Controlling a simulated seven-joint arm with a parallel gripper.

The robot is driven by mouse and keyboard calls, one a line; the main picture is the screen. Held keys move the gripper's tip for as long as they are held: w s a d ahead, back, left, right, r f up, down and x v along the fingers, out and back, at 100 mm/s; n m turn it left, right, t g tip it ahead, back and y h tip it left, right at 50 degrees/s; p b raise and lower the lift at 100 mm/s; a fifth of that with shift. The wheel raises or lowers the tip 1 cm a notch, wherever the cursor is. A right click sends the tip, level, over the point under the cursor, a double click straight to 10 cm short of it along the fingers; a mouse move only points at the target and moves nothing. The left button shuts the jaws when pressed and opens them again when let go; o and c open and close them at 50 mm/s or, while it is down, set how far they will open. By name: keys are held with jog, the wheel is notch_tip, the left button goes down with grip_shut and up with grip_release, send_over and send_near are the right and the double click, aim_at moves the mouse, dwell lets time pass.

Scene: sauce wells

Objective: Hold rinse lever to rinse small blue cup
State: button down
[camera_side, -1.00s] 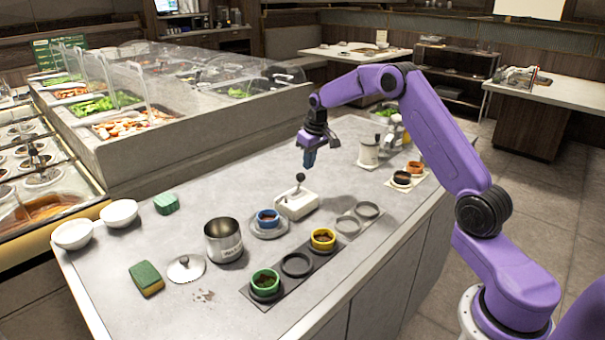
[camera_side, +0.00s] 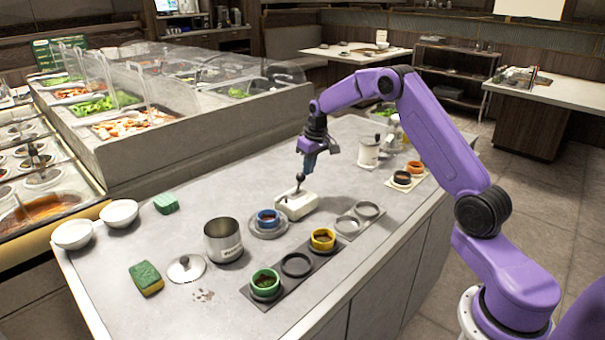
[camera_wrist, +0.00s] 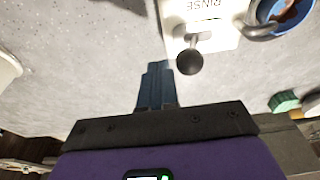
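The rinse lever (camera_side: 299,182) is a thin stem with a black ball knob on a white base (camera_side: 296,206) marked RINSE. The knob also shows in the wrist view (camera_wrist: 189,62). The small blue cup (camera_side: 268,215) sits upright on a round grey base left of the lever and has brown residue inside; part of it shows at the wrist view's top right (camera_wrist: 290,14). My gripper (camera_side: 308,170) points down close above the lever knob. Its blue fingers are together and hold nothing. In the wrist view they lie just left of the knob; contact cannot be told.
A steel pot (camera_side: 223,242), its lid (camera_side: 186,268) and a sponge (camera_side: 146,278) stand at the left. A dark strip with a green cup (camera_side: 265,283) and a yellow cup (camera_side: 323,240) lies in front. The counter right of the lever base is clear.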

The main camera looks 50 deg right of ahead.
aim_at(301, 174)
notch_tip(301, 174, down, 2)
jog(key=shift+f, duration=0.1)
dwell(0.4)
jog(key=shift+a, duration=0.15)
jog(key=shift+a+f, duration=0.1)
jog(key=shift+a, duration=1.8)
jog(key=shift+d, duration=0.15)
dwell(0.5)
jog(key=shift+d, duration=2.45)
notch_tip(301, 174, up, 8)
